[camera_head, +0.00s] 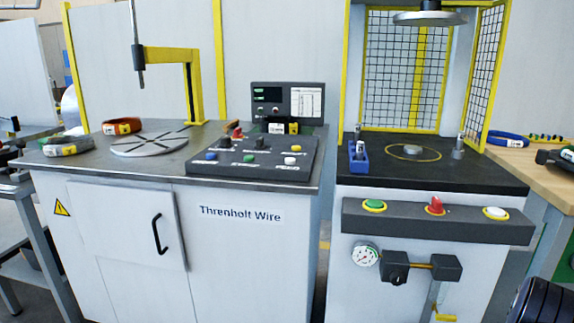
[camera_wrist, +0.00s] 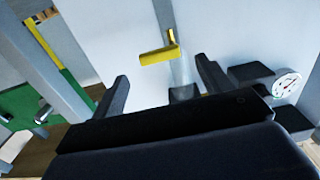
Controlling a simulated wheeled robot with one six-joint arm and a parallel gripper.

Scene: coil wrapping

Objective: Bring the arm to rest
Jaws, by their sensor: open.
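My gripper (camera_wrist: 163,76) shows in the wrist view with its two dark fingers spread wide apart. Nothing is between the fingers. Beyond them is the pale front of a machine with a yellow handle (camera_wrist: 160,54). A dark ribbed part of my arm (camera_head: 540,302) shows at the lower right corner of the head view. The gripper's fingers cannot be made out in the head view.
The press station (camera_head: 440,262) carries a red lever, buttons and a gauge (camera_head: 365,253). A winding bench (camera_head: 236,250) with a round plate (camera_head: 150,143) and coils (camera_head: 122,126) stands left. A wooden table (camera_head: 545,172) is at right.

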